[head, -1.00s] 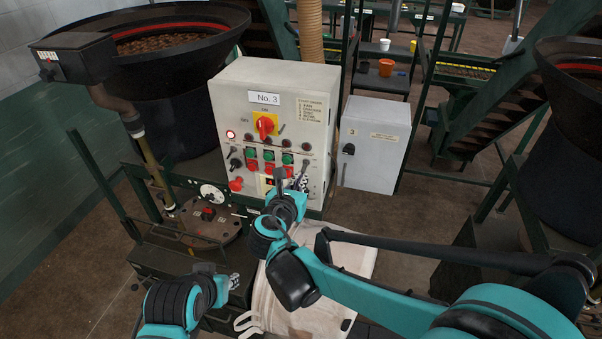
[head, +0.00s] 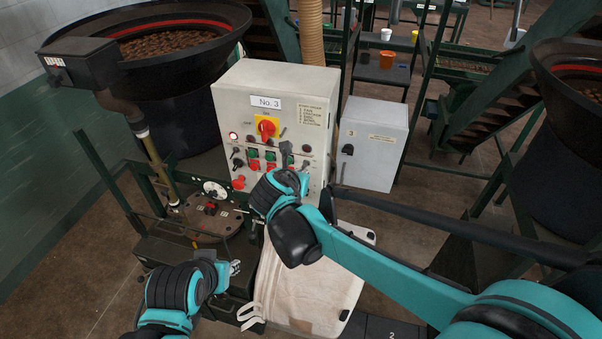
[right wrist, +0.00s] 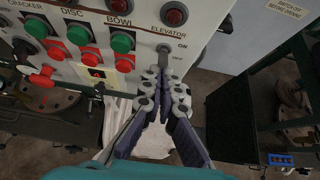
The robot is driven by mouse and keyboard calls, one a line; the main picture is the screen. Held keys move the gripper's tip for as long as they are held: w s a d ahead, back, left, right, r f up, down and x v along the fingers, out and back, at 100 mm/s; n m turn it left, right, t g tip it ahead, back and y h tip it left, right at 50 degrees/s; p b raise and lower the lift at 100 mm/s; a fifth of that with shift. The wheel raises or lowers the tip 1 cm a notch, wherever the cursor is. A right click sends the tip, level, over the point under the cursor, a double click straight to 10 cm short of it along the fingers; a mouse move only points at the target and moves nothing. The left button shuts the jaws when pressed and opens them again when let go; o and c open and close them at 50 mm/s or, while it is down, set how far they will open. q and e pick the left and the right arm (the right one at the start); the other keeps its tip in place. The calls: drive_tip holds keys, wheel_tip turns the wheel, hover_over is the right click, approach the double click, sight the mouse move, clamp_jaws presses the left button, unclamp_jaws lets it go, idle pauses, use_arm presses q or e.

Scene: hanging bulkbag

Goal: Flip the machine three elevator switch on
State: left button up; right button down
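The white No. 3 control panel (head: 235,105) stands ahead in the head view. Its elevator switch (right wrist: 163,55) is a small grey lever at the panel's lower right in the right wrist view, with ON printed above and OFF below. The lever points down. My right gripper (right wrist: 165,80) has its fingers drawn together just below the lever; I cannot tell whether the tips touch it. In the head view my right gripper (head: 287,155) is in front of the panel's lower right. My left gripper (head: 235,268) is low, away from the panel, its fingers too small to judge.
Green and red buttons (right wrist: 122,42) and a red lamp (right wrist: 174,13) are close to the switch. A grey box marked 3 (head: 372,140) stands right of the panel. A black bowl (head: 150,50) is at left.

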drive_tip(key=shift+w+r, duration=0.25)
drive_tip(key=shift+r, duration=0.25)
drive_tip(key=shift+f, duration=0.1)
wheel_tip(320, 180, down, 4)
drive_tip(key=s+b, duration=0.2)
drive_tip(key=b, duration=0.2)
drive_tip(key=r+v, duration=0.1)
drive_tip(key=v, duration=0.9)
drive_tip(key=shift+w, duration=0.45)
drive_tip(key=shift+a, duration=0.1)
